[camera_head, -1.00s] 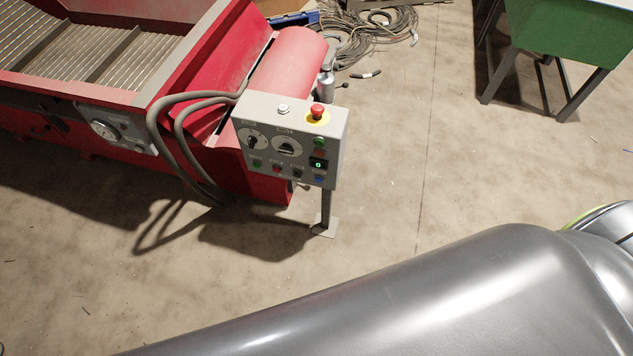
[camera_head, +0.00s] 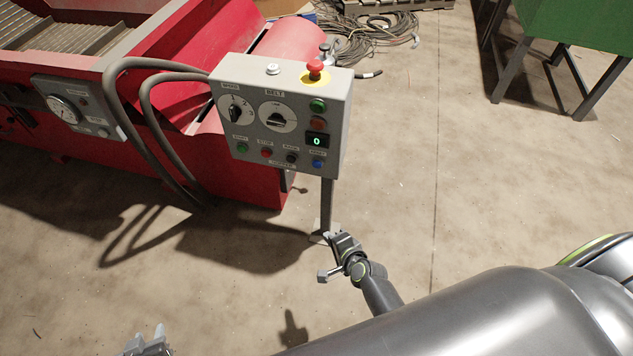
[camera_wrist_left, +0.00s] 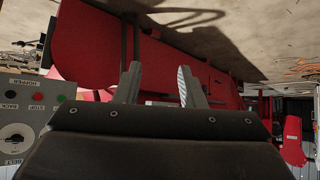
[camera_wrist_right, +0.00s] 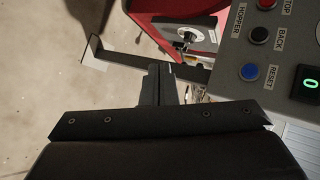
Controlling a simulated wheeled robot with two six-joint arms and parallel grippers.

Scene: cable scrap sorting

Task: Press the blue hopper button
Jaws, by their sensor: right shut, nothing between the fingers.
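The grey control panel (camera_head: 232,72) has a row of small buttons along its bottom. The blue button (camera_head: 318,164) is at the right end of that row, below the green digit display. In the right wrist view the blue button (camera_wrist_right: 249,72) sits beside the label RESET, with HOPPER printed nearby. My right gripper (camera_head: 332,238) is below the panel, near the foot of its post; in the right wrist view its fingers (camera_wrist_right: 162,68) are together and empty, left of the button and apart from it. My left gripper (camera_head: 151,333) is low at the left, fingers apart and empty (camera_wrist_left: 157,80).
A red emergency stop (camera_head: 315,68) on a yellow base tops the panel. Thick grey hoses (camera_head: 146,98) run from it to the red machine (camera_head: 260,181). A green bin (camera_head: 585,22) stands at the upper right. The floor right of the panel is clear.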

